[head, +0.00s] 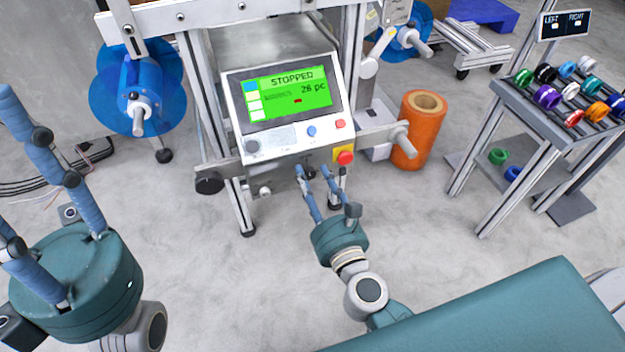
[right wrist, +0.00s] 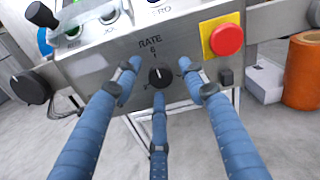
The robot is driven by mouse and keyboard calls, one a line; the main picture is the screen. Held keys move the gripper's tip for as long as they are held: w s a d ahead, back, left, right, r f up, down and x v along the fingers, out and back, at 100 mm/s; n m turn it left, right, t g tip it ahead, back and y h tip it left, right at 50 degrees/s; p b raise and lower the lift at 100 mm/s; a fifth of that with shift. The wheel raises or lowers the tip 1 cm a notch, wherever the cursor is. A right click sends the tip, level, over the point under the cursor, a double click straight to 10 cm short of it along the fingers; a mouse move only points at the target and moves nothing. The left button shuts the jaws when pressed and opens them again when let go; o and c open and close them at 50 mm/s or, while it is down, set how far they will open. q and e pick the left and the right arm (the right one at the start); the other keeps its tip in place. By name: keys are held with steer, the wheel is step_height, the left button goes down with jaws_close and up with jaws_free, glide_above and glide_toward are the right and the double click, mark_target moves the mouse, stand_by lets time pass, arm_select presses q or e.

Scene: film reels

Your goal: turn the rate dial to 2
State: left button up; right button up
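The rate dial (right wrist: 160,76) is a small black round knob under the word RATE on the grey panel front, in the right wrist view. A light mark shows near its top, and the scale digits are partly too small to read. In the head view the dial (head: 311,173) is a dark spot below the screen. My right gripper (head: 315,172) has its fingers around the dial; in the right wrist view its fingertips (right wrist: 159,70) stand left, right and below it, apart at the sides. My left gripper (head: 20,165) is open and empty at the left.
The control panel (head: 290,85) reads STOPPED and 26 pc. A red button on yellow (right wrist: 226,39) is right of the dial; a black knob (right wrist: 30,87) is at the left. An orange roll (head: 415,135) and a rack of coloured reels (head: 565,110) stand at right.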

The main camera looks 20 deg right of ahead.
jaws_close()
steer(key=shift+r+n+p, duration=0.2)
steer(key=shift+n+p, duration=0.15)
steer(key=shift+n, duration=0.05)
stand_by(0.4)
